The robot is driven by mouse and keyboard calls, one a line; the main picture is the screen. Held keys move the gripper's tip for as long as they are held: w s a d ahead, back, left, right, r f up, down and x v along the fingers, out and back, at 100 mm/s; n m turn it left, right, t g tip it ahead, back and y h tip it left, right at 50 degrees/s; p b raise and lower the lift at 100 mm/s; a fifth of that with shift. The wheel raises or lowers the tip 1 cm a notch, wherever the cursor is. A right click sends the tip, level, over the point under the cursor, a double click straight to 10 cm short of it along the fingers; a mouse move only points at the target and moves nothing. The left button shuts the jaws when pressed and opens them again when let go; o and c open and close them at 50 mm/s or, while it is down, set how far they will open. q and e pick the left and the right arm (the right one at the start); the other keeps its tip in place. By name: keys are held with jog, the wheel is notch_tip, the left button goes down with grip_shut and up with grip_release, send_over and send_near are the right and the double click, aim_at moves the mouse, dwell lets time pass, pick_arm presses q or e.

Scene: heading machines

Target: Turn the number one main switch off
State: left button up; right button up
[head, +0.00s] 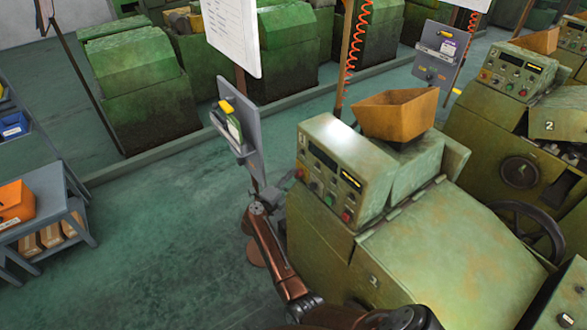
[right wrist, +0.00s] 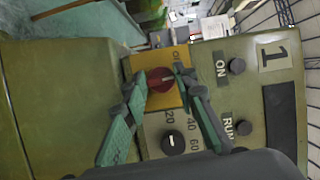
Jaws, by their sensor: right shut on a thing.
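The number one main switch is a red rotary knob (right wrist: 160,82) on a yellow plate (right wrist: 172,60) in the right wrist view. It sits on the green control panel beside the ON button (right wrist: 237,66). My right gripper (right wrist: 160,76) has its two green-grey fingers on either side of the knob, closed on it. In the head view my right arm reaches up from the bottom, and the right gripper (head: 290,184) is at the left side of machine one's control box (head: 343,160). The knob cannot be made out there. My left gripper is not in view.
A RUN button (right wrist: 242,128) and a black dial (right wrist: 173,143) are close to the fingers. A grey sign board (head: 252,135) stands just behind the gripper. An orange hopper (head: 397,112) tops machine one. Machine two (head: 520,130) is at right, a shelf cart (head: 45,200) at left.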

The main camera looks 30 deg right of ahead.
jog(key=shift+r+n+g+y+p, duration=0.1)
jog(key=shift+n+g+y+p, duration=0.5)
jog(key=shift+n+p, duration=1.7)
jog(key=shift+n+g+y+p, duration=0.4)
jog(key=shift+n+g+p, duration=0.5)
jog(key=shift+p, duration=2.45)
jog(key=o, duration=1.1)
jog(key=shift+w, duration=0.1)
jog(key=shift+r, duration=0.15)
notch_tip(320, 180, up, 10)
jog(key=shift+f, duration=0.1)
